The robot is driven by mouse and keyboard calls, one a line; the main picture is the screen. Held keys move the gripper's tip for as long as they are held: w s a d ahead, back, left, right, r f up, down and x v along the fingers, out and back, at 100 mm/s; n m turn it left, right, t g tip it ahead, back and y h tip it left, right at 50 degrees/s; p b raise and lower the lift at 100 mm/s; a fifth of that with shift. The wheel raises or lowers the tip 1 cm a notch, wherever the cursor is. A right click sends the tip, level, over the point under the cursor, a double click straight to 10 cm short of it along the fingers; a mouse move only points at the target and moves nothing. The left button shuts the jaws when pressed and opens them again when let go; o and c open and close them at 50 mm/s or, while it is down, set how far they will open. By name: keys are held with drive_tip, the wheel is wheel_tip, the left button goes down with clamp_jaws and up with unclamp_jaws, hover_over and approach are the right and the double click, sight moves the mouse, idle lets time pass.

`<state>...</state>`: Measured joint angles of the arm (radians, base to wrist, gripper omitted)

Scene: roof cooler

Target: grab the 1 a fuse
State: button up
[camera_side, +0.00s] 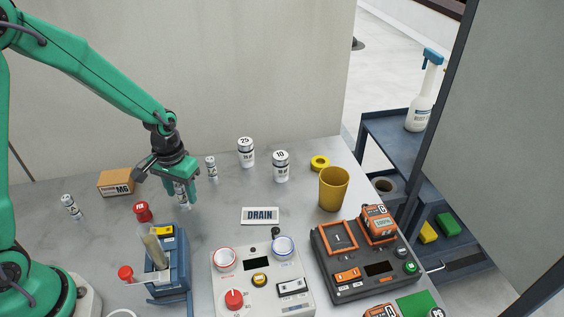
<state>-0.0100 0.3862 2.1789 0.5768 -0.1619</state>
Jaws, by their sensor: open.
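Several white cylindrical fuses with dark print stand on the grey worktop. One small fuse (183,196) is under my gripper (176,187), beside the right finger and partly hidden by it. My gripper is open and points down; I cannot tell whether it touches this fuse. Another small fuse (211,169) stands just right of my gripper, and a third small fuse (70,207) stands at the far left. The small print is too fine to read, so I cannot tell which is the 1 A one. Two larger fuses read 25 (246,153) and 10 (280,167).
A cardboard box (115,183) and a red-capped item (142,211) are left of my gripper. A control panel (262,278) and a charger (365,262) fill the front.

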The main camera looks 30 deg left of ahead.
sight(179, 185)
clamp_jaws()
drive_tip(key=shift+r, duration=0.15)
drive_tip(key=shift+r, duration=0.8)
wheel_tip(179, 185, up, 2)
drive_tip(key=shift+r, duration=0.15)
drive_tip(key=s+d+r, duration=0.6)
drive_tip(key=d, duration=0.4)
drive_tip(key=shift+r, duration=0.4)
